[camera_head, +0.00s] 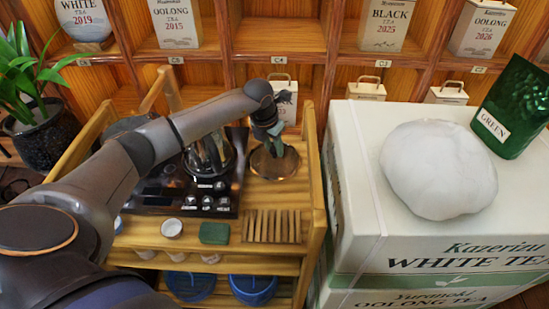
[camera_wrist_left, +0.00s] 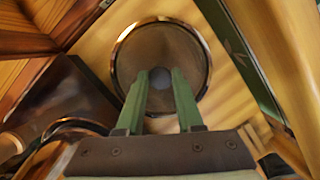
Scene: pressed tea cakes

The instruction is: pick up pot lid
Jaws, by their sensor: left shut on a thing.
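The pot lid (camera_head: 268,172) is a round, brownish disc with a shiny metallic rim at the right back of the wooden cart's top. It fills the upper middle of the left wrist view (camera_wrist_left: 160,42). My left gripper (camera_head: 275,146) reaches down over the lid. I cannot tell whether the lid touches the surface below. A glass pot (camera_head: 208,158) stands left of the lid, partly behind my left arm. My right gripper is not in view.
The wooden cart (camera_head: 316,190) also holds a dark panel with knobs (camera_head: 207,204), a slatted wooden rack (camera_head: 272,226), a green block (camera_head: 214,233) and a small white cup (camera_head: 172,228). Stacked tea boxes (camera_head: 350,225) stand close on the right. Shelves are behind.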

